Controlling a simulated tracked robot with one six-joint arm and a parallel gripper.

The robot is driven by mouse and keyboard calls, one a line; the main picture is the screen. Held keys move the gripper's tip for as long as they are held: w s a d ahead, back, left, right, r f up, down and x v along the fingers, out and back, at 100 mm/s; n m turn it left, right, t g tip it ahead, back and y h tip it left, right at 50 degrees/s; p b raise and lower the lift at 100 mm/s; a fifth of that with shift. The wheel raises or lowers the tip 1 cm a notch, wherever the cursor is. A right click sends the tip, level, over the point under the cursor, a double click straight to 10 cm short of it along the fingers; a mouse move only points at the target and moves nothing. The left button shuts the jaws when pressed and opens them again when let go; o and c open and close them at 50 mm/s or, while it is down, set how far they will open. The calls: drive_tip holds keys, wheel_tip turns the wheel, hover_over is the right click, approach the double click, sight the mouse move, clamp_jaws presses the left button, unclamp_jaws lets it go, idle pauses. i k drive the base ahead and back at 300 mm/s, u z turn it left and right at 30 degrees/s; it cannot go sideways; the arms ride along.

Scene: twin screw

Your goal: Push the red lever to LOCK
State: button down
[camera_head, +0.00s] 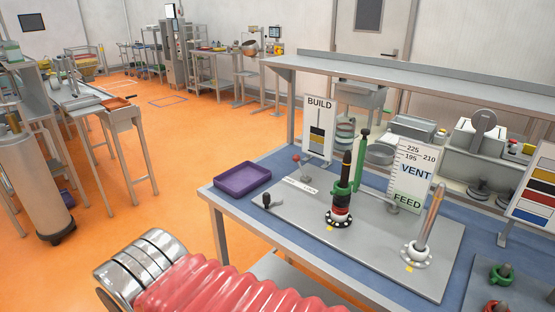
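A lever with a small red ball knob (295,158) stands on the grey plate (375,243) on the workbench, just in front of the BUILD sign (319,128). Its stem runs from the knob down and to the right to a small base, so it leans left in the picture. A narrow white label strip (300,186) lies on the plate in front of it; its print is too small to read, and I cannot make out the word LOCK. My gripper is not in view, and nothing seen touches the lever.
A purple tray (243,180) sits left of the plate. A black-knobbed handle (267,199) is at the plate's front left. A dark post with coloured rings (340,208) and a tilted rod (427,225) stand to the right, near a VENT/FEED sign (411,178).

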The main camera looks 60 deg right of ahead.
sight(296, 158)
drive_tip(key=z, duration=0.25)
drive_tip(key=i, duration=0.65)
drive_tip(key=z, duration=0.9)
drive_tip(key=i, duration=0.65)
drive_tip(key=z, duration=0.45)
